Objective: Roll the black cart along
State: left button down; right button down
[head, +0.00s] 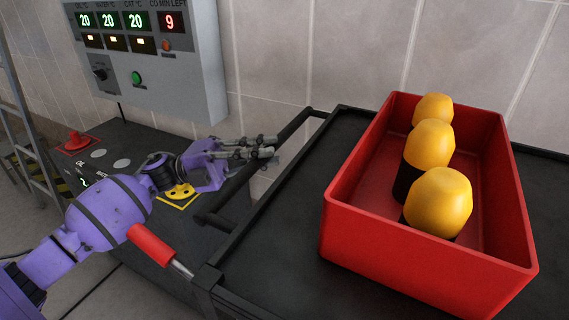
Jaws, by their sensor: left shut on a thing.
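The black cart (285,245) fills the lower right of the head view, with its flat top towards me. Its black push bar (292,127) runs along the cart's left side. My left gripper (268,147) reaches in from the left, and its grey fingers are shut on the push bar. The fingers hide part of the bar. My right gripper is out of view.
A red open bin (425,254) stands on the cart, holding three yellow-topped black objects (438,203). A grey control panel (150,50) hangs on the tiled wall behind. A dark console (120,150) and a red-gripped lever (151,245) are at the left.

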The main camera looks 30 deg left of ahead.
pick_arm(q)
jog(key=a+b, duration=0.2)
jog(key=a, duration=0.7)
jog(key=shift+a, duration=0.15)
jog(key=shift+r, duration=0.1)
jog(key=c, duration=1.9)
grip_release()
jog(key=shift+a, duration=0.1)
jog(key=shift+c, duration=0.2)
jog(key=o, duration=0.3)
jog(key=shift+a, duration=0.15)
